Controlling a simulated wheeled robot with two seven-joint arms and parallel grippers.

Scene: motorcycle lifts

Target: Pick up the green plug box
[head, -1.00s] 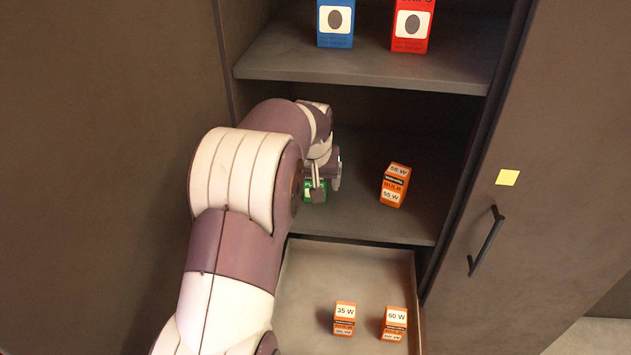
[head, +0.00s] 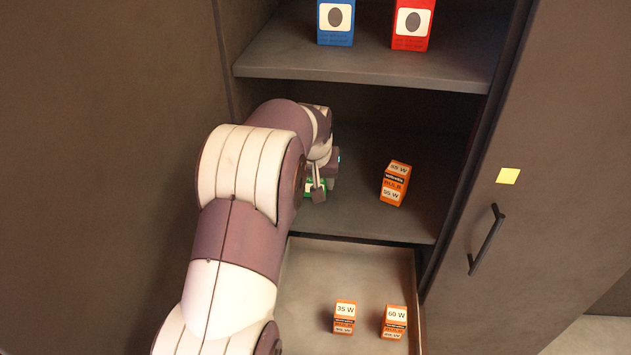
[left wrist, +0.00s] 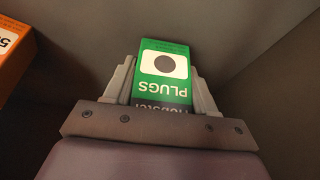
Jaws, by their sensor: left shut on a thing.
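The green plug box (left wrist: 165,66) shows in the left wrist view with a white label, a dark spot and the word PLUGS. My left gripper (left wrist: 163,84) is shut on it, with one finger against each side. In the head view the green plug box (head: 312,188) is mostly hidden behind my left gripper (head: 317,185), on the left side of the middle shelf. I cannot tell whether the box touches the shelf. My right gripper is not in view.
An orange bulb box (head: 395,184) stands to the right on the same shelf. A blue box (head: 336,22) and a red box (head: 412,24) stand on the shelf above. Two orange boxes, one 35 W (head: 345,317) and one 60 W (head: 394,322), sit below. A cabinet door (head: 560,130) is at right.

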